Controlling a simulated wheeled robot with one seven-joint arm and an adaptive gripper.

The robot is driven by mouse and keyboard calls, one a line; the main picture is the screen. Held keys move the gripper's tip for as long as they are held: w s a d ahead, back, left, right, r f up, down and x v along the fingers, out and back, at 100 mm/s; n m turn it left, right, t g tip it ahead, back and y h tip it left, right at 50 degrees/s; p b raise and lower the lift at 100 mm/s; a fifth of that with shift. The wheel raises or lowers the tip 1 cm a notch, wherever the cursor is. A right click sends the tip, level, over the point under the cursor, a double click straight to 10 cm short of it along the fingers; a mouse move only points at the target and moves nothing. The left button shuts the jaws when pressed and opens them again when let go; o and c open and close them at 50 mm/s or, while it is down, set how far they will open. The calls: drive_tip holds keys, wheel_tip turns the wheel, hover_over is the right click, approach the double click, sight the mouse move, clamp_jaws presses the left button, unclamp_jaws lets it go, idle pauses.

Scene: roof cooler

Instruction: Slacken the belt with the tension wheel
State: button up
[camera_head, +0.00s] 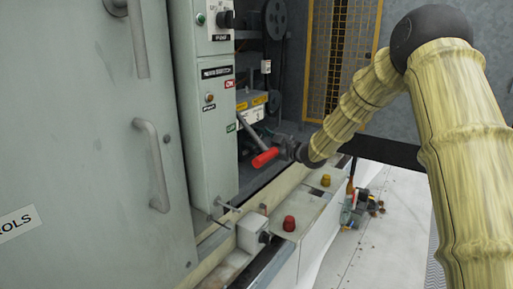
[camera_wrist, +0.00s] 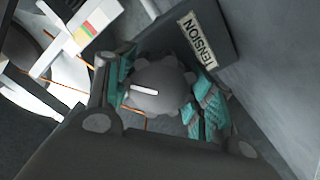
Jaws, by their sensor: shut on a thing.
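The tension wheel (camera_wrist: 172,72) is a dark grey lobed knob with a white pointer line across its face, in the middle of the wrist view. A TENSION label (camera_wrist: 197,40) is on the dark plate beside it. My gripper (camera_wrist: 163,90) has its teal pads on opposite sides of the wheel, shut on it. In the head view my gripper (camera_head: 289,148) is small and dark, reaching into the unit behind the red-handled lever; the wheel cannot be made out there. A dark pulley (camera_head: 275,19) shows at the upper back of the unit. The belt is hard to make out.
A red lever handle (camera_head: 265,158) stands close left of my gripper. A grey switch column (camera_head: 208,105) and cabinet door (camera_head: 80,150) fill the left. A white strip with red, yellow and green bands (camera_wrist: 88,30) lies near the wheel. A yellow mesh panel (camera_head: 342,50) stands behind.

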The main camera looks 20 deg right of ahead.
drive_tip(key=n+b, duration=0.2)
drive_tip(key=n, duration=0.1)
drive_tip(key=n+b, duration=0.1)
drive_tip(key=b, duration=0.1)
drive_tip(key=shift+f+n, duration=0.25)
drive_tip(key=shift+n, duration=0.05)
drive_tip(key=n+b, duration=0.3)
drive_tip(key=shift+r+n+b, duration=0.25)
drive_tip(key=shift+n+b, duration=0.1)
drive_tip(key=shift+n, duration=0.05)
drive_tip(key=o, duration=1)
drive_tip(key=shift+d, duration=0.1)
drive_tip(key=v, duration=1.2)
